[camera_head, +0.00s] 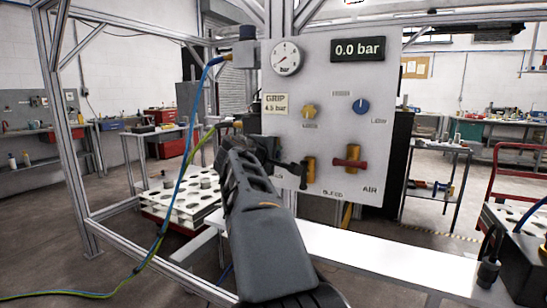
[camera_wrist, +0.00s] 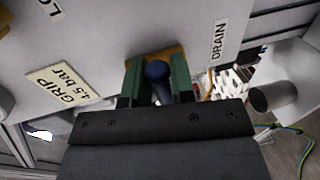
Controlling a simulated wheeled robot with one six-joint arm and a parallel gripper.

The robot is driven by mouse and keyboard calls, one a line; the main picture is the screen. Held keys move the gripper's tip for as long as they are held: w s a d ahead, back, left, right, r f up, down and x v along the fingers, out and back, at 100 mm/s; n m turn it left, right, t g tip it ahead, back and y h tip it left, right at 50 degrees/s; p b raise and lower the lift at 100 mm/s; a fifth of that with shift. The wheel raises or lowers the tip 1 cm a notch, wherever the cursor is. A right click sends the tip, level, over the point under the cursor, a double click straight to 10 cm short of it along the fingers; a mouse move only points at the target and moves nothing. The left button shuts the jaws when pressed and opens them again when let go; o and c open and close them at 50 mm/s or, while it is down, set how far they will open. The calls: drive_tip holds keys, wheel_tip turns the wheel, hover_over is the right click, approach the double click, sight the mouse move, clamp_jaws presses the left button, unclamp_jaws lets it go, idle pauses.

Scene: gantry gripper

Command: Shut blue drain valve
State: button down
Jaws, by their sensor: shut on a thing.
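The blue drain valve handle (camera_wrist: 157,72) sits between the green fingers of my gripper (camera_wrist: 158,88) in the wrist view. The gripper is shut on it, with one finger on each side. A brass-coloured part shows behind the handle at the panel. The DRAIN label (camera_wrist: 218,42) is to the right of the fingers. In the head view my gripper (camera_head: 262,148) reaches the lower left of the grey panel (camera_head: 335,85), and the arm hides the drain valve there.
The panel also carries a round gauge (camera_head: 286,57), a display reading 0.0 bar (camera_head: 358,49), a yellow knob (camera_head: 310,111), a blue knob (camera_head: 361,106), a dark-handled bleed valve (camera_head: 308,172) and a red-handled air valve (camera_head: 350,164). A blue hose (camera_head: 185,140) hangs at left.

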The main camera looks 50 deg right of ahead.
idle(0.3)
drive_tip(key=c, duration=1.1)
unclamp_jaws()
drive_tip(key=shift+a, duration=0.1)
drive_tip(key=v, duration=1.3)
drive_tip(key=shift+a, duration=0.3)
drive_tip(key=shift+r+p, duration=0.1)
drive_tip(key=shift+p, duration=0.2)
drive_tip(key=s+a+f+y+p, duration=0.1)
drive_tip(key=a+f+y+p, duration=0.2)
drive_tip(key=a+y+p, duration=0.2)
drive_tip(key=s+a+f+m+y+p, duration=0.1)
drive_tip(key=a+f+y+p, duration=0.3)
drive_tip(key=a+p, duration=0.5)
drive_tip(key=s+a+f+m+y+p, duration=0.1)
drive_tip(key=s+a+f+y+p, duration=0.2)
drive_tip(key=a+y+p, duration=0.3)
drive_tip(key=a+f+p, duration=0.1)
drive_tip(key=p, duration=0.2)
drive_tip(key=shift+a, duration=0.4)
